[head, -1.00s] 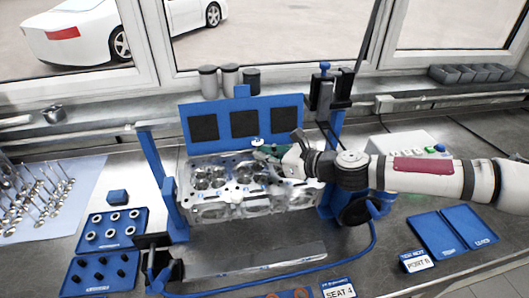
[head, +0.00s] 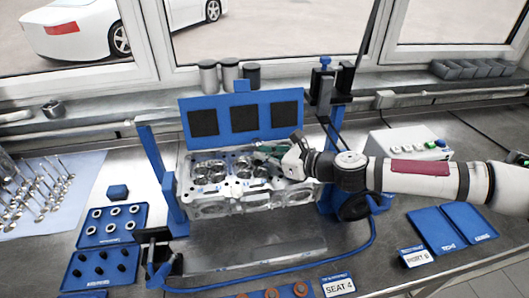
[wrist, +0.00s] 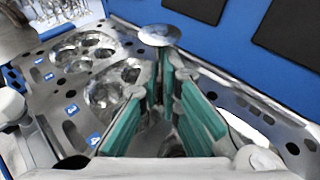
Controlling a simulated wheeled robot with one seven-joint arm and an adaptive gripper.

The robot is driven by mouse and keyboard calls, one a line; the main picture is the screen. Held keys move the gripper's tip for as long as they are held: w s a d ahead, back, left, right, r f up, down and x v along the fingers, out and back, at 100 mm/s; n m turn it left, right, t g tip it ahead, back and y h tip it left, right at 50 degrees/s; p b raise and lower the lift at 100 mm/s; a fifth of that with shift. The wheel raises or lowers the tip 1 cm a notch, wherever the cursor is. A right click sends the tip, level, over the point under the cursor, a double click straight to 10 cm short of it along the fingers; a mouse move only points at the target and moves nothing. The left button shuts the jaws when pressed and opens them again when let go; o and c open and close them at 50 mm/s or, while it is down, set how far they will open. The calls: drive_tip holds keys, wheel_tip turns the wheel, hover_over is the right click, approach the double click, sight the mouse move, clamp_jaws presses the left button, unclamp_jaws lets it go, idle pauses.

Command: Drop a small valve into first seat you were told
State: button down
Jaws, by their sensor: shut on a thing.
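The grey metal cylinder head (head: 245,203) lies in a blue stand, with round chambers on top. In the wrist view its deck (wrist: 60,85) carries small blue number labels, including 3 (wrist: 72,108) and 4 (wrist: 95,138). My gripper (head: 262,152) is over the back right part of the cylinder head. In the wrist view its green-padded fingers (wrist: 165,85) are shut on a small valve (wrist: 158,35). The valve's round head faces up beyond the fingertips and its stem runs down between them. The stem's lower end and any seat beneath it are hidden.
A blue panel (head: 240,103) with dark squares stands behind the cylinder head. More valves (head: 40,190) lie on a light sheet at left, near blue parts trays (head: 100,270). A "SEAT 4" card (head: 338,286) is at the front. A blue two-part tray (head: 452,228) lies at right.

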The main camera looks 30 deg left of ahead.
drive_tip(key=shift+f, duration=0.5)
drive_tip(key=c, duration=1.7)
unclamp_jaws()
drive_tip(key=shift+w+d, duration=0.1)
drive_tip(key=shift+d, duration=0.05)
